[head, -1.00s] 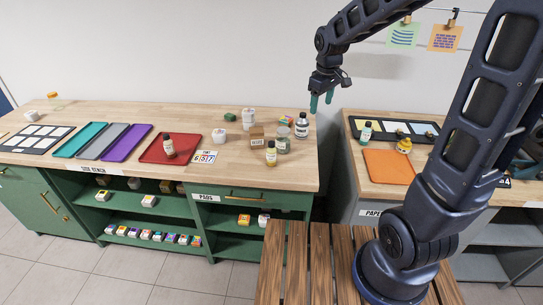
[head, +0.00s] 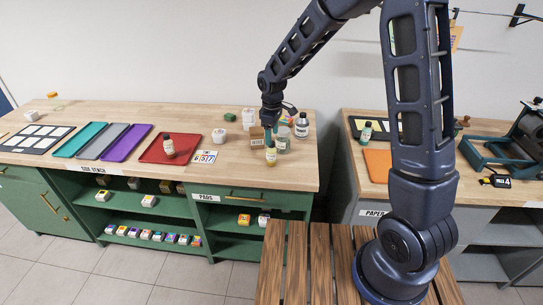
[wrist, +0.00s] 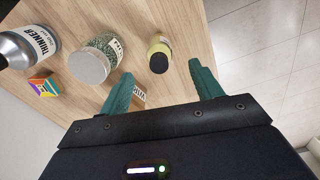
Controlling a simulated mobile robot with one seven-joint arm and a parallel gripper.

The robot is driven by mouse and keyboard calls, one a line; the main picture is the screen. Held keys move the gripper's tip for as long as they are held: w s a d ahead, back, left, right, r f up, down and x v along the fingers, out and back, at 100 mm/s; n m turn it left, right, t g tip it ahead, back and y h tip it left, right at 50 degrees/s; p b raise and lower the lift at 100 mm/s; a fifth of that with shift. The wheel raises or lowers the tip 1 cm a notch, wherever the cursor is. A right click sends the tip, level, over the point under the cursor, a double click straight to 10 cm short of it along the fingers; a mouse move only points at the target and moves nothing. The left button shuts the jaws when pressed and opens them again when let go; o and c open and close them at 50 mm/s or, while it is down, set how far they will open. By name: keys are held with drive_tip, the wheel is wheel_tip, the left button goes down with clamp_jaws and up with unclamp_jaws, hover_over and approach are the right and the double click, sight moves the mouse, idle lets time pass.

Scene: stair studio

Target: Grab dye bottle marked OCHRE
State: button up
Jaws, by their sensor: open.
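A small bottle with yellow contents and a dark cap (head: 271,156) stands upright near the front right of the left counter. It also shows in the wrist view (wrist: 160,43), ahead of and between my fingers; its label is not readable. My gripper (head: 270,138) is right above this bottle, open and empty, its green fingers pointing down. In the wrist view my gripper (wrist: 160,72) has its fingers spread on either side of the cap, apart from it. Another small dark-capped bottle (head: 169,148) stands on the red tray, and a greenish one (head: 366,133) on the right counter.
A glass jar (wrist: 92,63) and a grey THINNER bottle (wrist: 30,45) stand close beside the yellow bottle, with a small colourful box (wrist: 43,87). A brown box (head: 257,136) is just behind it.

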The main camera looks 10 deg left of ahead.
sight(272, 149)
drive_tip(key=shift+w+a+f, duration=0.1)
drive_tip(key=shift+f, duration=3.85)
drive_tip(key=c, duration=1.2)
drive_tip(key=shift+r, duration=0.1)
